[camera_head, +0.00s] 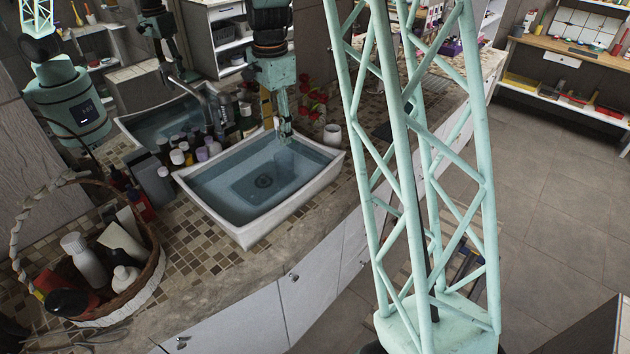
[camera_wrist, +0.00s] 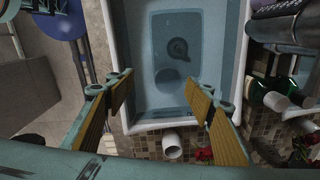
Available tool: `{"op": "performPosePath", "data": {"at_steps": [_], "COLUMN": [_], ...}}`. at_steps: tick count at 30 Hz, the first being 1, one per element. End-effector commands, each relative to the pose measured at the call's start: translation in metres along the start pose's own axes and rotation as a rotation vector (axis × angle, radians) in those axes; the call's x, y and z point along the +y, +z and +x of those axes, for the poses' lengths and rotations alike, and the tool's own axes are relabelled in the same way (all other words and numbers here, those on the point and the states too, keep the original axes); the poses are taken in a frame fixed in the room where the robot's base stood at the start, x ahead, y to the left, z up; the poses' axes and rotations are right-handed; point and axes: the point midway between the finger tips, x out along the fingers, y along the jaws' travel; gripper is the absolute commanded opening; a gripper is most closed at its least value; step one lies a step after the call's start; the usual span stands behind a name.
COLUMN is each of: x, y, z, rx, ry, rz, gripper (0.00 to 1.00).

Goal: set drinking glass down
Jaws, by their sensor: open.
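My gripper (camera_head: 286,132) is open and empty above the far edge of the white-rimmed sink (camera_head: 245,238). In the wrist view its two fingers (camera_wrist: 159,88) stand wide apart, with the sink basin (camera_wrist: 180,75) beyond and between them. A small white cup (camera_head: 332,134) stands on the tiled counter just beyond the sink's right corner, apart from my gripper. The cup also shows in the wrist view (camera_wrist: 172,147), low between the fingers. I cannot tell whether this cup is the drinking glass; no clear glass can be made out.
Red flowers (camera_head: 313,100) stand on the counter close to the cup. Several bottles and jars (camera_head: 192,152) crowd the sink's left side, by the faucet (camera_head: 205,95). A wicker basket (camera_head: 150,285) of bottles stands at the front left. The tiled counter in front of the sink is mostly bare.

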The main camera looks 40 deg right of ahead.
Motion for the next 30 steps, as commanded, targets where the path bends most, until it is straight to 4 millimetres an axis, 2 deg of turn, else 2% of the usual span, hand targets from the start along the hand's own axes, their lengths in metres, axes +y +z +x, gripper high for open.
{"op": "performPosePath", "data": {"at_steps": [3, 12, 30], "x": [0.012, 0.045, 0.125], "y": [0.011, 0.038, 0.088], "z": [-0.025, -0.076, -0.160], "rx": [0.004, 0.014, 0.044], "ry": [-0.015, -0.042, -0.098], "rz": [-0.062, -0.218, -0.529], "gripper": [0.49, 0.49, 0.49]}}
